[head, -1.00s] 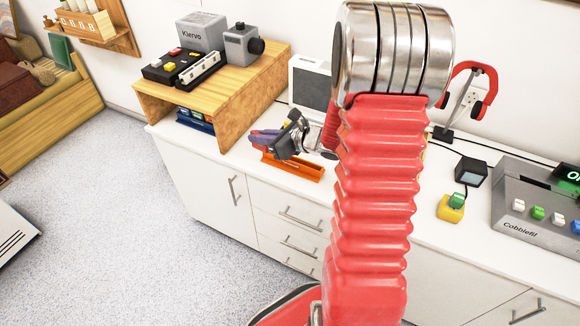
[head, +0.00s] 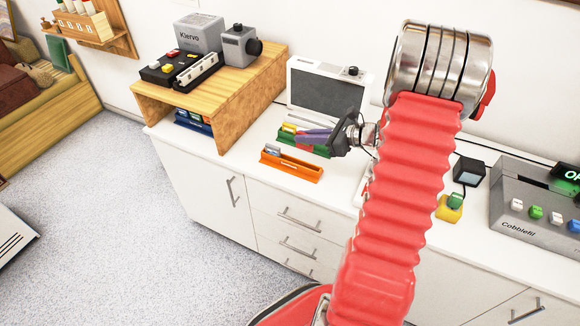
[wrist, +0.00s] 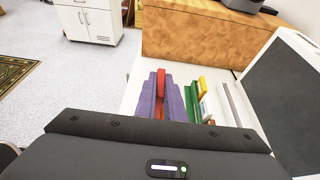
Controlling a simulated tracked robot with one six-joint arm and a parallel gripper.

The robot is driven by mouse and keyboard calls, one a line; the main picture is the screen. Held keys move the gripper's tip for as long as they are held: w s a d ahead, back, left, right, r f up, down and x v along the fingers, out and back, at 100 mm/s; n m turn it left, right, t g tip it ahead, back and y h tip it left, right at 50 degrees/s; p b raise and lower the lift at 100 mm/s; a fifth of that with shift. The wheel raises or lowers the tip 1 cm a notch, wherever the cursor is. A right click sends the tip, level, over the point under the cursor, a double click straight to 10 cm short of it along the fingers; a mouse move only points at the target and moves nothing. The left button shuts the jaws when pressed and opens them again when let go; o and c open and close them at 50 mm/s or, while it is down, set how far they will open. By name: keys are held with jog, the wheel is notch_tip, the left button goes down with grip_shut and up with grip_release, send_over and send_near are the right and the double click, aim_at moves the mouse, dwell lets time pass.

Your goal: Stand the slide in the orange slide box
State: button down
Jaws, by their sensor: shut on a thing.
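The orange slide box (head: 292,168) lies near the counter's front edge in the head view, a pale slide (head: 272,150) standing at its left end. My gripper (head: 313,135) is above and behind it, by the green slide box (head: 322,150), its purple fingers pointing left. In the wrist view the fingers (wrist: 163,100) are shut on a red-edged slide (wrist: 160,82), mostly hidden between them. Green, yellow and white pieces (wrist: 203,98) of the green box and its slides show just right of the fingers.
A grey screen device (head: 328,88) stands behind my gripper. A wooden riser (head: 230,100) is to the left, with a blue slide box (head: 193,120) under it. A grey machine (head: 525,210) stands at the right. Counter left of the orange box is clear.

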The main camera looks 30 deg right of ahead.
jog(key=shift+f, duration=3.1)
jog(key=shift+f, duration=1.85)
jog(key=c, duration=1.9)
grip_release()
jog(key=shift+f, duration=0.1)
jog(key=shift+o, duration=0.2)
jog(key=v, duration=1.2)
